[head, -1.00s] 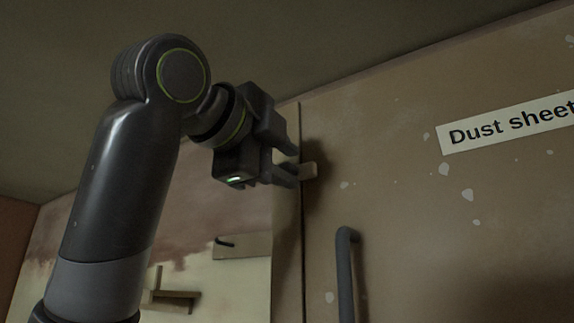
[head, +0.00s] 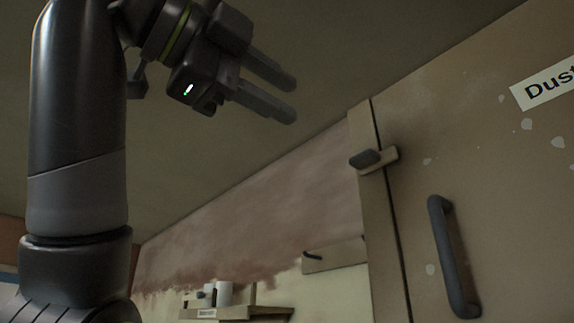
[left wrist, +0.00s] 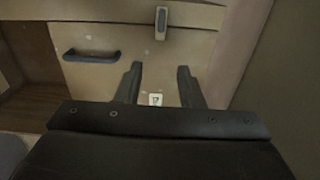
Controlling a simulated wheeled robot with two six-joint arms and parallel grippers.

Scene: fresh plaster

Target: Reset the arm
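My left gripper (head: 290,100) is at the upper middle of the head view, its two fingers apart with nothing between them. In the left wrist view its fingers (left wrist: 158,72) also stand apart and empty. A small wooden turn latch (head: 391,158) with a dark knob sits at the cupboard door's edge, lying across the seam to the frame. The latch also shows in the left wrist view (left wrist: 162,17), beyond the fingers. The gripper is clear of it, up and to the left in the head view. My right gripper is in neither view.
The tan cupboard door (head: 480,190) carries a dark bar handle (head: 447,255) and a partly cut-off label (head: 545,88). A wall shelf (head: 240,312) with small containers is lower down, beside a patchy plaster wall (head: 270,220). Open space surrounds the gripper.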

